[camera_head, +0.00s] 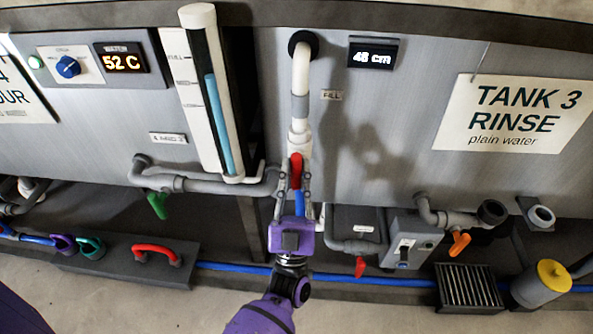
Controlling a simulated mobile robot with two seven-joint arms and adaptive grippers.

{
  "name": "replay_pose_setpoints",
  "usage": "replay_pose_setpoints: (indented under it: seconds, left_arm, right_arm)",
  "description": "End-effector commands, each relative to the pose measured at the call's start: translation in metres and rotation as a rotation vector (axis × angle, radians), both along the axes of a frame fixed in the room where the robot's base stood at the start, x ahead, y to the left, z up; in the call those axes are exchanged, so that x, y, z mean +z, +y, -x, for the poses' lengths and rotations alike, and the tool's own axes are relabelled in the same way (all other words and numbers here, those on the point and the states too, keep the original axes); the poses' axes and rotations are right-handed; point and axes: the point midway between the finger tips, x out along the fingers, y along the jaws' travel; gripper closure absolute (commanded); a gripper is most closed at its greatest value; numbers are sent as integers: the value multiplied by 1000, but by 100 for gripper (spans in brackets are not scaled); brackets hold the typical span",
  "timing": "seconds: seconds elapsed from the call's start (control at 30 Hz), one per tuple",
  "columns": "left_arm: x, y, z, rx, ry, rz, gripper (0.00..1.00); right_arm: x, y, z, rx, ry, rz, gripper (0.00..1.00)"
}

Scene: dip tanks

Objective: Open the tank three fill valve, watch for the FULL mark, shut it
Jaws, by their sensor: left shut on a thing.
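The tank three fill pipe (299,85) runs down the grey tank front beside a small FILL label (331,95). Its valve has a red lever handle (296,168) that hangs downward, in line with the pipe. My left gripper (296,186) is shut on this handle from below, its fingers on either side. The sight glass (199,90) stands left of the pipe. Its blue column (219,115) tops out a little above the MID mark and below the FULL mark. The level display (373,53) reads 48 cm. My right gripper is not in view.
The TANK 3 RINSE sign (518,112) is at the right. Below are a green valve handle (157,204), a lower red handle (360,266) and an orange handle (459,244). A grey box with a red grip (156,252) and a drain grate (468,287) lie low down.

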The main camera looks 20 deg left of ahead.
Motion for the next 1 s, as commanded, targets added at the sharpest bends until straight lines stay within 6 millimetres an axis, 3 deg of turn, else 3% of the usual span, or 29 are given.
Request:
replay_pose_setpoints:
  seconds: [0.07, 0.1, 0.2, 0.63, 1.0]
  left_arm:
    - [0, 1, 0, 2, -1, 2, 100]
    - [0, 1, 0, 1, 0, 1, 78]
    - [0, 1, 0, 1, 0, 1, 65]
    - [-7, -2, 6, 1, 2, 0, 64]
    - [-60, -17, 56, 1, 5, 1, 64]
  right_arm:
    - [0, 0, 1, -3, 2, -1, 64]
    - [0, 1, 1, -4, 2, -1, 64]
    - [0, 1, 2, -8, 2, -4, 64]
    - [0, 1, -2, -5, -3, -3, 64]
    - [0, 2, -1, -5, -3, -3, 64]
